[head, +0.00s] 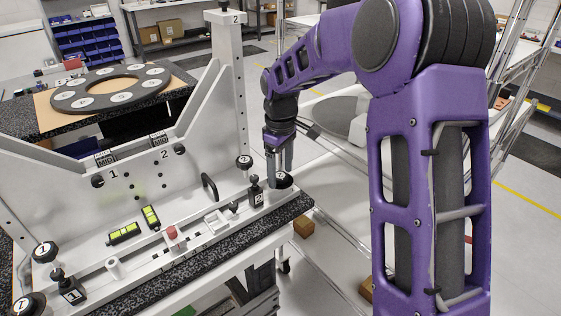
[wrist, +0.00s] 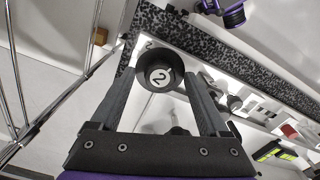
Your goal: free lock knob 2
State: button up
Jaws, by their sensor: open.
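A round black knob marked 2 (head: 283,180) sits at the right end of the fixture's front ledge. My gripper (head: 279,168) points down over it. The jaws are open, with one finger on each side of the knob. I cannot tell whether either finger touches it. A smaller black knob marked 2 (head: 245,161) stands just behind and left, and a black clamp tagged 2 (head: 257,194) stands left of my gripper.
The pale fixture (head: 130,190) carries a black handle (head: 209,186), yellow-green levels (head: 124,233) and a red-topped peg (head: 172,236). Knobs marked 1 (head: 45,252) are at its left end. A speckled dark edge (head: 215,246) runs along the front. A wire rack (wrist: 50,90) stands beside the ledge.

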aim_at(281, 175)
notch_tip(281, 175, up, 17)
jog(key=shift+r, duration=0.2)
dwell(0.4)
